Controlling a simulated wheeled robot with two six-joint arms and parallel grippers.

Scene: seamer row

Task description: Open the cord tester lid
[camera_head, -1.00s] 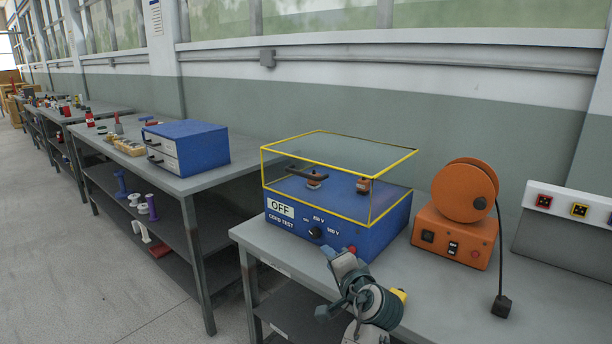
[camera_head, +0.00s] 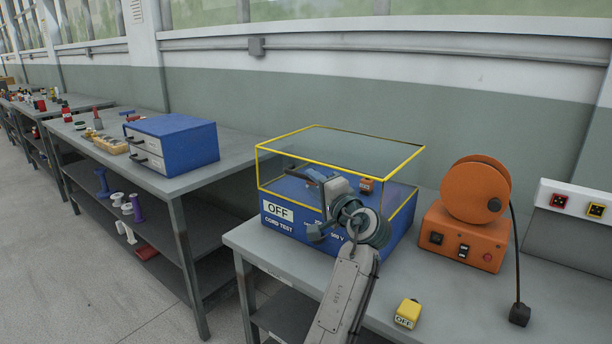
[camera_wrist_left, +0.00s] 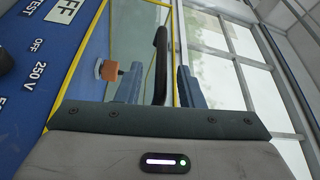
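The cord tester (camera_head: 290,235) is a blue box on the grey bench, with an OFF sign and a dial on its front. Its clear lid (camera_head: 390,160) has yellow edges and sits down over the box. A dark bar handle (camera_head: 294,172) is on the lid's front, partly covered by my gripper. My left gripper (camera_head: 318,205) is at the tester's front. In the left wrist view the handle (camera_wrist_left: 160,60) appears between the two blue fingers (camera_wrist_left: 158,85), which are apart with gaps beside it. How deep it sits between them is unclear. My right gripper is out of view.
An orange reel unit (camera_head: 465,235) with a hanging cord stands right of the tester. A small yellow block (camera_head: 408,312) marked OFF lies near the bench's front. A grey socket panel (camera_head: 570,225) is at the far right. A blue drawer cabinet (camera_head: 185,145) stands on the left bench.

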